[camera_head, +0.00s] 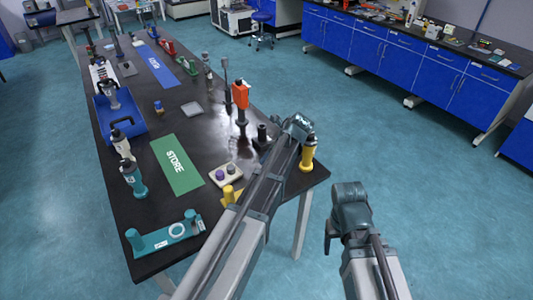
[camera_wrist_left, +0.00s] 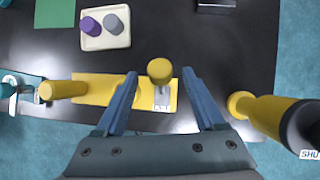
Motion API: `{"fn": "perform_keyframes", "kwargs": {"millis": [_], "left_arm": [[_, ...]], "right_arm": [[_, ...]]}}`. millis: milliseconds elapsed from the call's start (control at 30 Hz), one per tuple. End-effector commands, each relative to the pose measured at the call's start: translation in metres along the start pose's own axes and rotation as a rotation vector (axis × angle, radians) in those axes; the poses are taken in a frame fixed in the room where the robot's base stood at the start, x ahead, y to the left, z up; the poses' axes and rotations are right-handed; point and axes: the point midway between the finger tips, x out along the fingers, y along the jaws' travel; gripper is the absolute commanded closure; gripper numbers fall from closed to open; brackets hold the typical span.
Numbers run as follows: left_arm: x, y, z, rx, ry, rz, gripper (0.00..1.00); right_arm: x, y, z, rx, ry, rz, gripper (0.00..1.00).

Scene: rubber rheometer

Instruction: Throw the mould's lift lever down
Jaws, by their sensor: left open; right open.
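In the left wrist view a yellow round-ended knob (camera_wrist_left: 160,70), which looks like the lift lever, stands over a yellow plate (camera_wrist_left: 105,88) with a small grey lettered part below the knob. A yellow post (camera_wrist_left: 62,90) rises at the plate's left end. My left gripper (camera_wrist_left: 159,77) is open, one finger on each side of the knob with gaps between. In the head view part of the yellow fixture (camera_head: 228,194) shows beside my left arm, which hides the rest. My right gripper (camera_head: 328,240) is open and empty, off the table's right side.
A cream tray (camera_head: 226,175) with a purple and a grey plug lies behind the yellow fixture. A teal fixture (camera_head: 165,235) is at the front left. The green STORE mat (camera_head: 177,165) is clear.

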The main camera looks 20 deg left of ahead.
Motion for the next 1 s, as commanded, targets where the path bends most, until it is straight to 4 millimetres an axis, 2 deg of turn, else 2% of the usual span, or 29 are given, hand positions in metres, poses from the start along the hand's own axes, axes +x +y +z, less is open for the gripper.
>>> {"fn": "perform_keyframes", "kwargs": {"millis": [33, 100, 400, 600, 1000], "left_arm": [[-0.017, 0.001, 0.004, 0.001, 0.0, 0.0, 0.29], [-0.028, 0.001, 0.004, 0.0, 0.0, 0.0, 0.29], [-0.063, 0.001, 0.002, -0.001, 0.001, 0.0, 0.29], [-0.071, 0.0, 0.0, -0.001, 0.001, 0.0, 0.29], [-0.071, 0.0, 0.0, -0.001, 0.001, 0.001, 0.29]], "right_arm": [[-0.016, 0.002, 0.001, 0.0, 0.0, 0.0, 0.3], [-0.026, 0.003, 0.002, 0.0, 0.0, 0.0, 0.3], [-0.055, 0.005, 0.003, 0.0, 0.0, 0.0, 0.3], [-0.061, 0.006, 0.004, 0.0, 0.0, 0.0, 0.3], [-0.061, 0.006, 0.004, 0.0, 0.0, 0.0, 0.3]]}}
